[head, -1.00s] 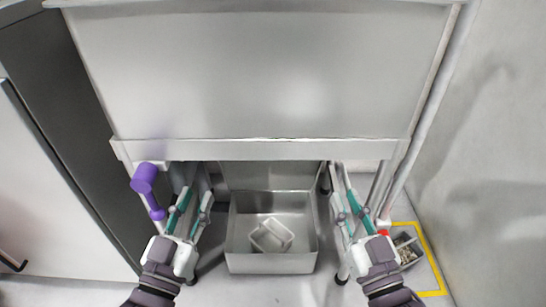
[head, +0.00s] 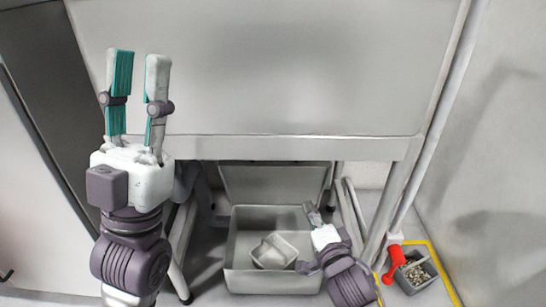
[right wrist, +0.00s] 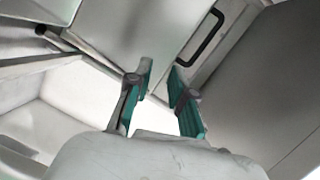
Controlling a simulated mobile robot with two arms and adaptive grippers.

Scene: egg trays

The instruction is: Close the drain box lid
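The drain box (head: 233,268) is a grey open-topped metal box on the floor under the large metal unit. Its lid appears to be the grey panel (head: 275,183) standing upright behind the box, so the box is open. A small light container (head: 272,252) sits tilted inside it. My left gripper (head: 139,56) is raised, open and empty, in front of the unit's left side, away from the box. My right gripper (head: 312,210) is low over the box's right part; the right wrist view shows its fingers (right wrist: 160,72) apart with nothing between them.
The unit's lower beam (head: 290,147) overhangs the box, with legs on both sides. A small bin (head: 417,272) with pale bits and a red-handled thing (head: 396,262) stand at the right within yellow floor marking. The right wrist view shows a black handle (right wrist: 203,35) on a pale panel.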

